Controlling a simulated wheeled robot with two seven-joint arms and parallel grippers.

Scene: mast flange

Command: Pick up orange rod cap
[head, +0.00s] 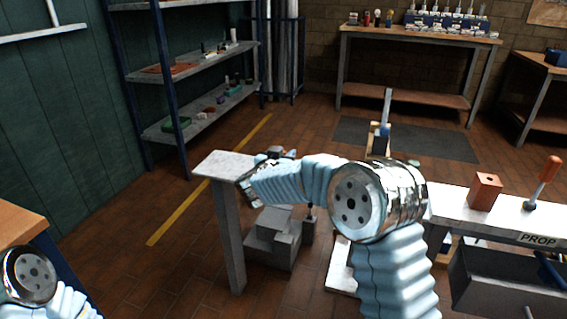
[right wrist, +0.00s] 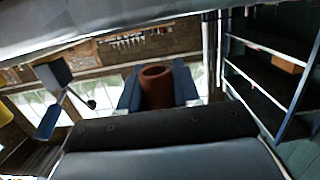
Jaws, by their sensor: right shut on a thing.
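The orange rod cap (right wrist: 157,87) shows in the right wrist view as a brownish-orange, hollow round piece with a dark opening, held between two blue-grey fingers. My right gripper (head: 278,153) is shut on it. In the head view this gripper is small and dark beyond the pale blue sleeve of my right arm, over the narrow white-topped bench, and I cannot make out the cap there. My left arm shows only as a joint and sleeve at the lower left; its gripper is out of view.
An orange block with a hole (head: 485,195) and an orange-handled tool (head: 545,180) stand on the white bench (head: 520,222) at right. A grey stepped block (head: 272,238) sits on the floor below my right arm. Shelves (head: 195,75) stand at the back left. Brick floor lies open at left.

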